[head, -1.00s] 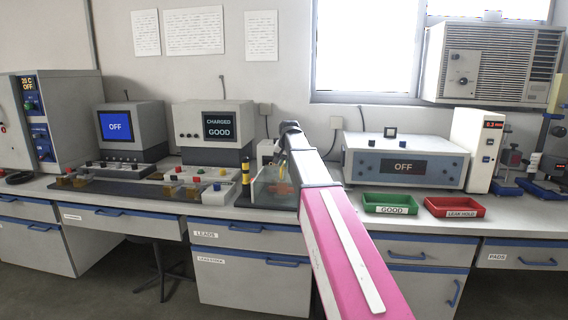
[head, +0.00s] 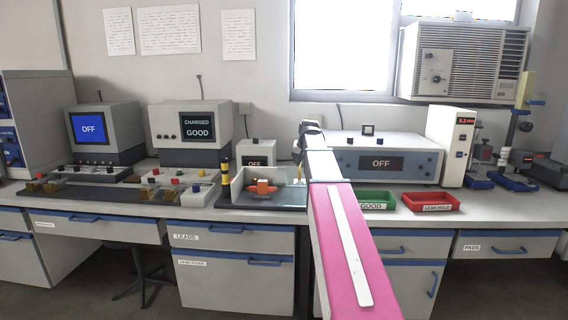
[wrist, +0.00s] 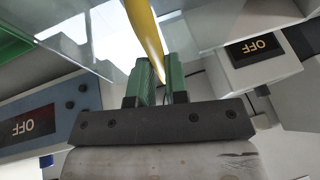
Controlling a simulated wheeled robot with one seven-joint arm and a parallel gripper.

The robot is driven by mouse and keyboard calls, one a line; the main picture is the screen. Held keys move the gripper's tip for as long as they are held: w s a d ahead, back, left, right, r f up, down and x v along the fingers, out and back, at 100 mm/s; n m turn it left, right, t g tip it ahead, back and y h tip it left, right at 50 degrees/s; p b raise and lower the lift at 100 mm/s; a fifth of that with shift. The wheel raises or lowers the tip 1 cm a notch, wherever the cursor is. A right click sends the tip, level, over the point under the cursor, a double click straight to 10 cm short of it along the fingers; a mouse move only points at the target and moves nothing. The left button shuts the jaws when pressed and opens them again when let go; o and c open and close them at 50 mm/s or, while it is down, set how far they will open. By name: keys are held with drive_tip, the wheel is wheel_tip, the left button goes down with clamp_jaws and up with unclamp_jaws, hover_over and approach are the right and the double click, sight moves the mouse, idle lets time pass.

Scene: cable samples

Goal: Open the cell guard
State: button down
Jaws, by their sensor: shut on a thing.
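The cell (head: 263,187) holds an orange part on a dark base at the middle of the bench in the head view. The clear cell guard (wrist: 85,20) shows as a see-through panel in the wrist view. Its yellow handle (wrist: 146,35) stands between the green finger pads of my gripper (wrist: 160,75), which is shut on it. In the head view my gripper (head: 300,155) is at the right end of the cell, partly hidden by my arm. The orange part shows to the left of the arm. The guard's exact outline is hard to make out.
A green GOOD tray (head: 372,205) and a red LEAK HOLD tray (head: 430,206) lie right of my arm. A grey instrument reading OFF (head: 345,160) stands behind. A yellow-and-black post (head: 225,173) stands left of the cell. A small OFF box (head: 256,153) is behind it.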

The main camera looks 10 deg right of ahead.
drive_tip(key=shift+s+d, duration=0.25)
drive_tip(key=shift+d, duration=0.45)
drive_tip(key=shift+s+d, duration=0.25)
drive_tip(key=shift+d, duration=0.5)
drive_tip(key=shift+s+d, duration=0.25)
drive_tip(key=shift+d, duration=0.45)
drive_tip(key=c, duration=1.1)
unclamp_jaws()
drive_tip(key=v, duration=1)
drive_tip(key=shift+s+r, duration=0.15)
drive_tip(key=shift+r, duration=0.25)
